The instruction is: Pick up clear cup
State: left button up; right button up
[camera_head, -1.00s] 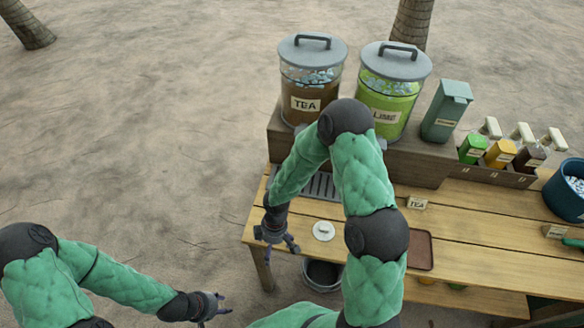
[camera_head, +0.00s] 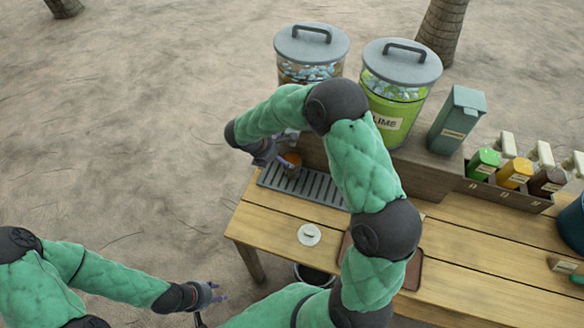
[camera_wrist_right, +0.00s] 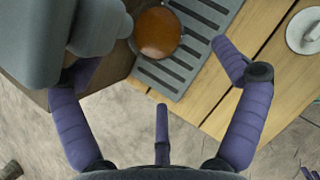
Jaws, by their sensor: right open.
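A clear cup with brown-orange liquid in it (camera_head: 291,163) stands on the grey drip tray (camera_head: 322,188), by the foot of the tea dispenser (camera_head: 297,72). In the right wrist view the cup (camera_wrist_right: 157,33) shows from above as an amber disc, ahead of the fingers. My right gripper (camera_head: 274,152) is just left of the cup in the head view. In the right wrist view its purple fingers (camera_wrist_right: 157,68) are spread, with nothing between them. My left gripper (camera_head: 212,294) hangs away from the table at lower left; its opening is unclear.
A grey dispenser part (camera_wrist_right: 50,35) is close to the left finger in the wrist view. The lime dispenser (camera_head: 396,95) stands right of the tea one. A white lid (camera_head: 309,235) lies on the wooden table (camera_head: 470,250). Bottles (camera_head: 515,172) stand in a rack at right.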

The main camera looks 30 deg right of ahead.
aim_at(290, 162)
jog(key=b+x, duration=0.2)
jog(key=x, duration=0.6)
jog(key=shift+w+a+f, duration=0.15)
jog(key=shift+f, duration=0.15)
jog(key=c, duration=1.7)
